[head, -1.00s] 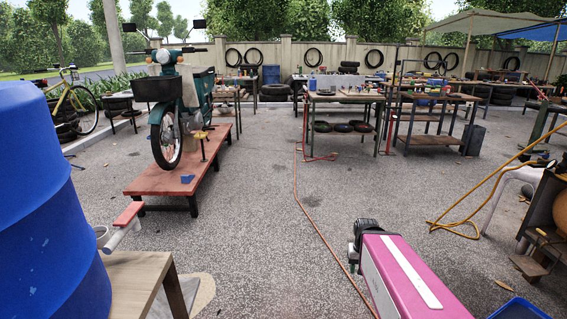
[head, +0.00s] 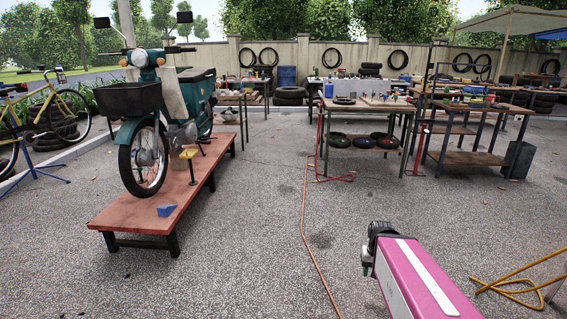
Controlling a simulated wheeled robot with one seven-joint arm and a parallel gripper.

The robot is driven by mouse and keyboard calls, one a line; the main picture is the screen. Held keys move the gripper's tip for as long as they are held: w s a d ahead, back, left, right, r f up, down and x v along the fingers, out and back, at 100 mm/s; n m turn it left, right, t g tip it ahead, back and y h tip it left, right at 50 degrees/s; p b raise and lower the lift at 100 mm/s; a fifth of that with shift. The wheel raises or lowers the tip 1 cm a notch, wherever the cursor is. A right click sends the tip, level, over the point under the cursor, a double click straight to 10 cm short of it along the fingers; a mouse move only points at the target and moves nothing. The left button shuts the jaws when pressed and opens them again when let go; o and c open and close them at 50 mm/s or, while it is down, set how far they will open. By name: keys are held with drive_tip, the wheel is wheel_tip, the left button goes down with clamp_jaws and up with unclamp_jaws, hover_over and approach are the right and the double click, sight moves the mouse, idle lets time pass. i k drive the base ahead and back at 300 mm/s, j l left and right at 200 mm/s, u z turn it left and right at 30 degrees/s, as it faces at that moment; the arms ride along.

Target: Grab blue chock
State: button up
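A small blue chock (head: 167,210) sits on the red-brown wooden platform (head: 130,216), near its front end. It lies just right of the front wheel of a teal motorbike (head: 150,120) that stands on the platform. My arm, with a pink link, shows at the lower right. Its dark end piece (head: 377,240) is well to the right of the platform and far from the chock. I see no gripper fingers there.
Open paved ground lies between me and the platform. An orange hose (head: 305,235) runs along the ground right of the platform. Bicycles (head: 55,115) are at the left.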

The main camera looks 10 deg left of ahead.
sight(165, 210)
drive_tip(key=i+j+u, duration=0.15)
drive_tip(key=i+u, duration=1)
drive_tip(key=i+l+u, duration=0.2)
drive_tip(key=u, duration=0.15)
drive_tip(key=i+j+u, duration=0.1)
drive_tip(key=i+u, duration=0.15)
drive_tip(key=i, duration=0.4)
drive_tip(key=i+u, duration=0.25)
drive_tip(key=i, duration=0.4)
